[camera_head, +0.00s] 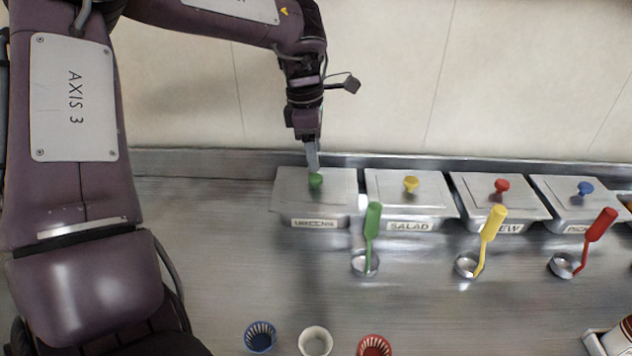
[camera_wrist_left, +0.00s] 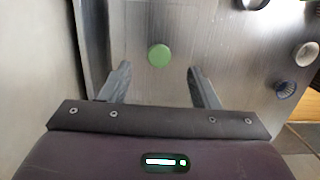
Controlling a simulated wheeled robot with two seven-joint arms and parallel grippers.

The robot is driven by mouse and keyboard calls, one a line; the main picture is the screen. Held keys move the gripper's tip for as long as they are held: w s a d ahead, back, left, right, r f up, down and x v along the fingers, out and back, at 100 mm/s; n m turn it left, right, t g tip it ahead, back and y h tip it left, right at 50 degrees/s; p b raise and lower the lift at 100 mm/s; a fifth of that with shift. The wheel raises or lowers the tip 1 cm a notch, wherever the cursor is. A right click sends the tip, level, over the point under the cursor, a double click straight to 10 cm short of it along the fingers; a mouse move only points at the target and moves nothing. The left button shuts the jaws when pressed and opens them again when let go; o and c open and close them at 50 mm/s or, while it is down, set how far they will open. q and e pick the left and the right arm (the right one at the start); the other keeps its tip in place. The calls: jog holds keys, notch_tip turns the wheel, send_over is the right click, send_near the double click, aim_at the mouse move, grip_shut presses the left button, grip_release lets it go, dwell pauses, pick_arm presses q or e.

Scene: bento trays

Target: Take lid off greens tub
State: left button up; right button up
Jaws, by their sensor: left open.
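The greens tub (camera_head: 317,222) is the leftmost tub at the back of the counter, with a label on its front that is hard to read. Its grey metal lid (camera_head: 335,190) lies on it and has a green knob (camera_head: 315,181). My left gripper (camera_head: 313,170) points down right at the knob in the head view. In the left wrist view the green knob (camera_wrist_left: 159,55) lies ahead of and between the two open, apart fingers (camera_wrist_left: 157,75), touching neither. My right gripper is not in view.
Lidded tubs with yellow (camera_head: 411,184), red (camera_head: 502,186) and blue (camera_head: 585,188) knobs stand to the right. Ladles with green (camera_head: 372,220), yellow (camera_head: 493,222) and red (camera_head: 601,224) handles stand in front. Small cups (camera_head: 315,341) sit at the near edge. The counter's left is clear.

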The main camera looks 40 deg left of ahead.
aim_at(316, 176)
pick_arm(q)
jog(key=shift+s+d+f, duration=0.1)
jog(key=shift+f, duration=0.4)
jog(key=f, duration=0.5)
jog(key=shift+w, duration=0.2)
jog(key=shift+r, duration=0.1)
jog(key=c, duration=1.2)
